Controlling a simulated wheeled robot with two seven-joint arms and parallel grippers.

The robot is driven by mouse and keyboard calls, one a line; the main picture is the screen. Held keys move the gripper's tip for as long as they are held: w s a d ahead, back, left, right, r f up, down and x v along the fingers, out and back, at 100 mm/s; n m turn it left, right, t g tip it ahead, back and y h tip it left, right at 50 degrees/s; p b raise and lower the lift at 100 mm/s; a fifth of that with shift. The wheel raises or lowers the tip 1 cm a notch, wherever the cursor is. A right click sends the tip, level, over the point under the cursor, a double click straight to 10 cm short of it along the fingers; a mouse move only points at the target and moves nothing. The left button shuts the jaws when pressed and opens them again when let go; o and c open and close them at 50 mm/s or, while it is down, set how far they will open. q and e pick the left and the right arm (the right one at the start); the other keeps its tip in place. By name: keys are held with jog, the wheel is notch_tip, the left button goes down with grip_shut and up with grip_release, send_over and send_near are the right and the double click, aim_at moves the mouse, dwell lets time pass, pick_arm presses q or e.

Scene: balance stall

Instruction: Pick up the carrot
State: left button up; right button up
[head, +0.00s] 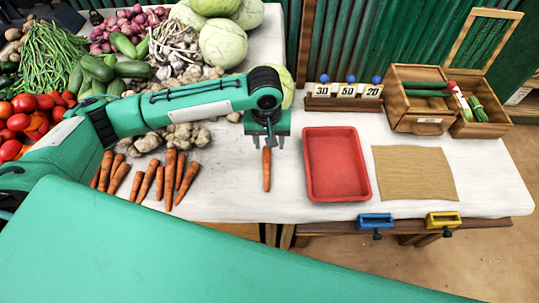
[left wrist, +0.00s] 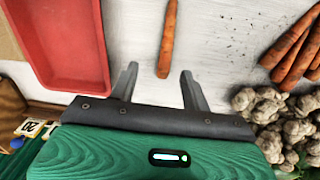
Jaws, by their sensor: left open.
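A single orange carrot (head: 267,171) lies on the white tabletop just left of the red tray, apart from the other carrots. My left gripper (head: 265,143) is above its far end, pointing down. In the left wrist view the carrot (left wrist: 168,38) lies ahead of the open, empty fingers (left wrist: 158,80), roughly in line with the gap between them. Several more carrots (head: 170,178) lie in a row further left; some also show in the left wrist view (left wrist: 292,50). My right gripper is in neither view.
The red tray (head: 337,191) stands right of the carrot, with a brown mat (head: 414,174) beyond it. Number cards on a holder (head: 345,104) and a wooden box (head: 416,125) stand behind. Ginger-like roots (head: 185,136) lie left of the gripper.

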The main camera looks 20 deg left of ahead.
pick_arm(q)
jog(key=a, duration=0.1)
send_over(266, 162)
jog(key=shift+n+y, duration=0.3)
jog(key=shift+n, duration=0.1)
notch_tip(266, 162, down, 7)
jog(key=shift+a+r, duration=0.1)
jog(key=shift+f, duration=0.5)
notch_tip(266, 162, down, 2)
jog(key=shift+f+p, duration=0.2)
jog(key=shift+p, duration=0.25)
notch_tip(266, 162, down, 2)
jog(key=shift+f, duration=0.25)
jog(key=shift+c, duration=0.8)
jog(key=c, duration=0.7)
grip_shut()
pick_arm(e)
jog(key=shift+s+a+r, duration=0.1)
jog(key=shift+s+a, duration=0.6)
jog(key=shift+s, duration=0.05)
